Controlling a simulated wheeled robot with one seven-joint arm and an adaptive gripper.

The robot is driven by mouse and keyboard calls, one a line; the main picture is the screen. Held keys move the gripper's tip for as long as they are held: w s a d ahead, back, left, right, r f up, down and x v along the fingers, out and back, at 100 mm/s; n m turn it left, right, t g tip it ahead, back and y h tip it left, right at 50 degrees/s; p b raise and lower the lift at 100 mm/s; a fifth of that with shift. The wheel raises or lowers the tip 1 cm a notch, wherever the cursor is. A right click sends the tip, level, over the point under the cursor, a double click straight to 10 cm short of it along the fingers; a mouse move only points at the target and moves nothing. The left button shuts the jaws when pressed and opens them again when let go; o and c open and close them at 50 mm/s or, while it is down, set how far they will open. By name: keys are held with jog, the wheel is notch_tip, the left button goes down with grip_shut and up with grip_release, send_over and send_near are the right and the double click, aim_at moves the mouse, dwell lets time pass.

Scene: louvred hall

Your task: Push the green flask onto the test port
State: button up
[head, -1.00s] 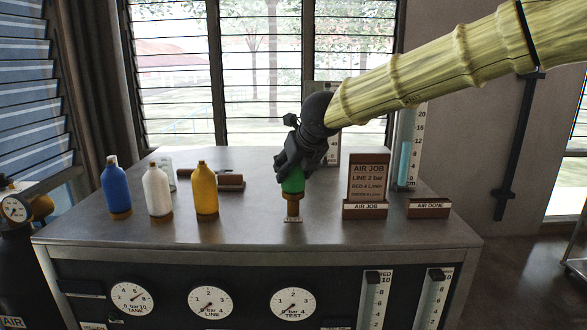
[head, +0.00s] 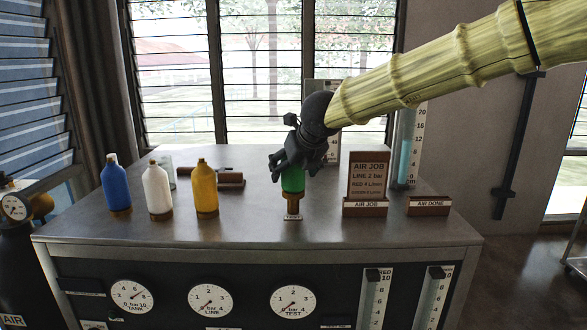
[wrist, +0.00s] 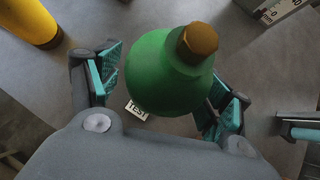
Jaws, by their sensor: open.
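The green flask (head: 292,181) stands upright on the test port (head: 292,204), a brown fitting with a small TEST label at its foot. I cannot tell how firmly it is seated. My gripper (head: 291,166) is above and around the flask's upper part in the head view and hides its top. In the wrist view the green flask (wrist: 170,75) with its brass-coloured cap lies between my open gripper's fingers (wrist: 160,85). A gap shows on the left; the right finger is close to the flask or touching, I cannot tell which.
Blue (head: 115,186), white (head: 158,191) and yellow (head: 205,189) flasks stand to the left on the bench (head: 250,225). The AIR JOB sign (head: 367,178) and AIR DONE block (head: 429,206) stand to the right. Gauges and flow tubes line the bench front.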

jog(key=shift+s+d+r+p, duration=0.15)
jog(key=shift+s+r+p, duration=0.25)
jog(key=shift+r+p, duration=0.55)
jog(key=shift+s+d+r+p, duration=0.15)
jog(key=shift+s+r+p, duration=0.4)
jog(key=shift+r, duration=0.7)
jog(key=shift+s+d+r+p, duration=0.15)
jog(key=shift+s+r+p, duration=0.15)
jog(key=shift+r+p, duration=0.65)
jog(key=shift+r, duration=0.1)
jog(key=v, duration=1.2)
